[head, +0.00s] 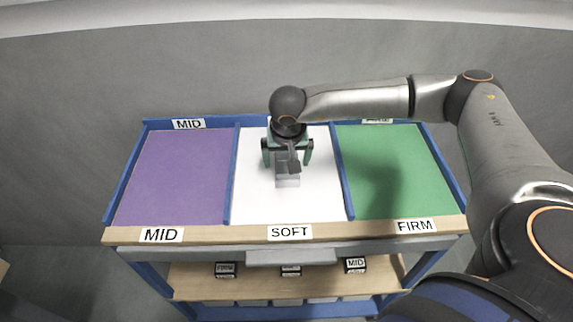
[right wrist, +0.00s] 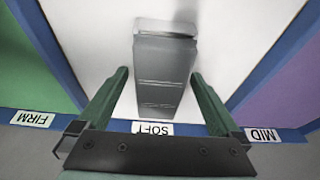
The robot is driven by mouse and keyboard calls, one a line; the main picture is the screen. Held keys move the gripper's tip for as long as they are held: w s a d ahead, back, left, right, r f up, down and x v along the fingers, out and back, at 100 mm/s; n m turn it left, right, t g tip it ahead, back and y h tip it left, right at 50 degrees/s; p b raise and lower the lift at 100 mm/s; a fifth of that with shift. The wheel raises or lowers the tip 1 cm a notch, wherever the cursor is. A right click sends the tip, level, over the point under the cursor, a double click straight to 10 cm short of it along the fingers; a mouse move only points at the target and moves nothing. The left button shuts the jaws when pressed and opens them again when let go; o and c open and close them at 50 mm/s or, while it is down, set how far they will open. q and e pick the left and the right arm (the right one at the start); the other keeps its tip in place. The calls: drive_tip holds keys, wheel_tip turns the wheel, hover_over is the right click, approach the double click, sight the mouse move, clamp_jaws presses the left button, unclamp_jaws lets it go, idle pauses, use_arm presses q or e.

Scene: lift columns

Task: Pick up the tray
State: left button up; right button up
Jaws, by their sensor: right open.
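My right gripper (head: 287,158) reaches in from the right and points down over the white SOFT section (head: 250,195) of the table. Its two green fingers are open and apart. A grey block-like object (head: 288,181) stands in that section below and between the fingers. In the right wrist view the grey object (right wrist: 160,75) has a ridged face and lies between the open fingers (right wrist: 163,85), with visible gaps on both sides. Nothing is clearly a tray, and I cannot tell whether this object is one. My left gripper is not in view.
Blue dividers (head: 233,175) separate the white section from a purple MID section (head: 180,175) and a green FIRM section (head: 385,170); both look empty. A wooden front edge (head: 200,236) carries labels. Small dark labelled boxes (head: 355,265) stand on a lower shelf (head: 195,282).

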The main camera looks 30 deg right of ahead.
drive_tip(key=c, duration=1.3)
drive_tip(key=shift+c, duration=0.3)
drive_tip(key=shift+r, duration=0.2)
